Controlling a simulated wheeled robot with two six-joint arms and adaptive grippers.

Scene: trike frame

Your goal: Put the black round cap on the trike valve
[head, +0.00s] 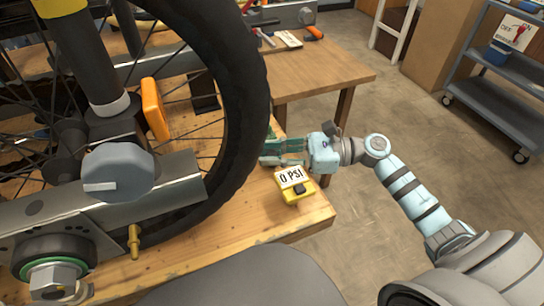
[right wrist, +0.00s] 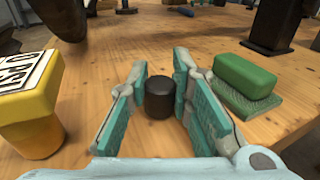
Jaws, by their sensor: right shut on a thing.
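The black round cap (right wrist: 159,99) stands on the wooden tabletop between the two teal finger pads of my right gripper (right wrist: 160,100). In the head view my right gripper (head: 283,152) is low over the table beside the large tyre, and the cap cannot be made out there. A brass-coloured stem (head: 133,243), which looks like the trike valve, sticks up near the lower part of the wheel, left of my right gripper. My left gripper is not in view.
A yellow gauge (head: 298,188) reading "0 PSI" sits on the table's right edge, close to my right gripper. The tyre (head: 240,110) stands between the gripper and the brass stem. A green block (right wrist: 246,76) lies right of the fingers in the wrist view.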

